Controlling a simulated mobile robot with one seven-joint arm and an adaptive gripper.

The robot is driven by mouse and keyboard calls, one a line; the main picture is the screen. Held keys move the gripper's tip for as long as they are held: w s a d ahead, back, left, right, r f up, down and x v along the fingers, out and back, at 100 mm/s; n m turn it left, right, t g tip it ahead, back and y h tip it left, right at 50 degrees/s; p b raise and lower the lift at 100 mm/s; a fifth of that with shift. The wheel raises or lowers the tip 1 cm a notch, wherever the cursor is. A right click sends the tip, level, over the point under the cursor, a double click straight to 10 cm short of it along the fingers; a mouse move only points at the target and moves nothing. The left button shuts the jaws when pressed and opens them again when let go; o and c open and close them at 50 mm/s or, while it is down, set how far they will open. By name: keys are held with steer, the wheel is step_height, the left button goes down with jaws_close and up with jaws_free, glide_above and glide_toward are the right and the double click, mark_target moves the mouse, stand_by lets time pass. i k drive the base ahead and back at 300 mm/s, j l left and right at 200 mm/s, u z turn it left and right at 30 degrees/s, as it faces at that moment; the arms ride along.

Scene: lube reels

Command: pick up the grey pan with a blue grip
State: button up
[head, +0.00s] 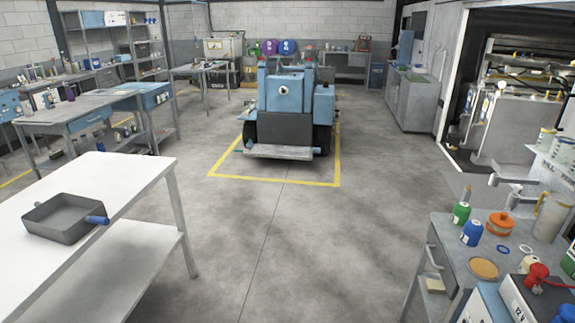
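The grey pan (62,220) is a square, shallow pan on the white table (125,168) at the left of the head view. Its blue grip (97,220) points right, toward the table's right edge. The pan sits upright, near the front left of the tabletop as seen here. My gripper is not in view, and nothing touches the pan.
A grey workbench (455,240) at the right holds a green bottle (461,212), a blue bottle (472,232) and an orange pot (499,222). A blue machine (287,105) stands inside yellow floor lines. The concrete floor (275,240) between table and workbench is clear.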

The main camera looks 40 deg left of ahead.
mark_target(63, 218)
steer(key=u, duration=2.85)
steer(key=i+j+z, duration=0.2)
steer(key=i, duration=2.6)
steer(key=k+l, duration=0.1)
steer(key=u, duration=0.05)
